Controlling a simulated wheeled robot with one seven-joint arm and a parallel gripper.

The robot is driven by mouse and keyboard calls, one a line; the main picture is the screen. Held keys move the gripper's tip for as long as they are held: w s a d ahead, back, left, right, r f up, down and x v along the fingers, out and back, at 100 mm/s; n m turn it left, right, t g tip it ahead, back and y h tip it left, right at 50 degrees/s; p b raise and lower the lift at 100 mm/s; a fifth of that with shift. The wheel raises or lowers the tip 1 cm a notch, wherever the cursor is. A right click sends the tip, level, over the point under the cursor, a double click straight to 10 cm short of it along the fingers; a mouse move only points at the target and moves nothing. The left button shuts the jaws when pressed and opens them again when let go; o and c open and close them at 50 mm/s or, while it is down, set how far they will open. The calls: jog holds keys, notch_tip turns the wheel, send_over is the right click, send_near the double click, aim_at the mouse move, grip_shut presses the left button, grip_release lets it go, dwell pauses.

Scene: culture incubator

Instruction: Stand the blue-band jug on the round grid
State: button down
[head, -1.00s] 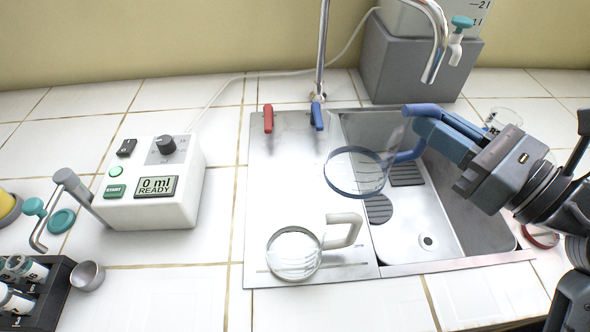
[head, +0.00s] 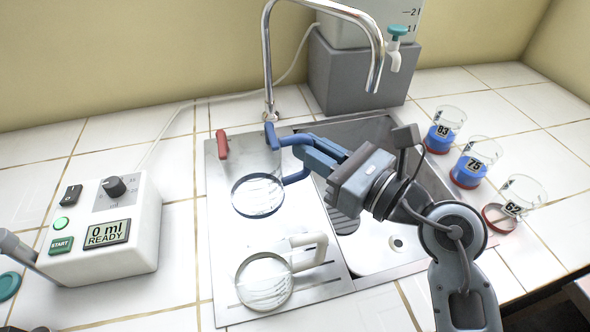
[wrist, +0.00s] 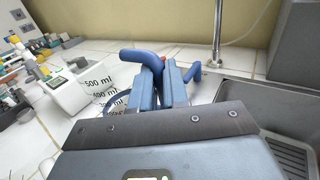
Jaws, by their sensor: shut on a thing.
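The blue-band jug (head: 258,208) is clear glass with a blue ring and a blue handle (head: 296,176). It is over the metal drainboard, left of the sink; I cannot tell whether it touches the board. In the wrist view, its blue handle (wrist: 142,55) is between my fingers, and its volume marks show at left. My gripper (head: 305,152) is shut on this handle. A dark slatted grid (head: 345,224) shows in the sink, partly hidden by my arm; its full outline is not visible. Slats also show in the wrist view (wrist: 292,155).
A second jug with a pale handle (head: 310,252) stands on the drainboard's front. A tap (head: 268,70) rises behind. A control box (head: 105,230) is at left. Three numbered beakers (head: 470,168) stand at right. A grey block (head: 350,75) carries a tank behind the sink.

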aim_at(301, 173)
jog(key=shift+w+a+f, duration=0.2)
jog(key=shift+a+f, duration=0.2)
jog(key=shift+a, duration=0.25)
jog(key=shift+w+a+f, duration=0.15)
jog(key=shift+a+f, duration=0.25)
jog(key=shift+a, duration=0.2)
jog(key=shift+f, duration=1.85)
jog(key=c, duration=1.1)
grip_release()
jog(key=shift+f+b, duration=0.2)
jog(key=shift+b, duration=0.2)
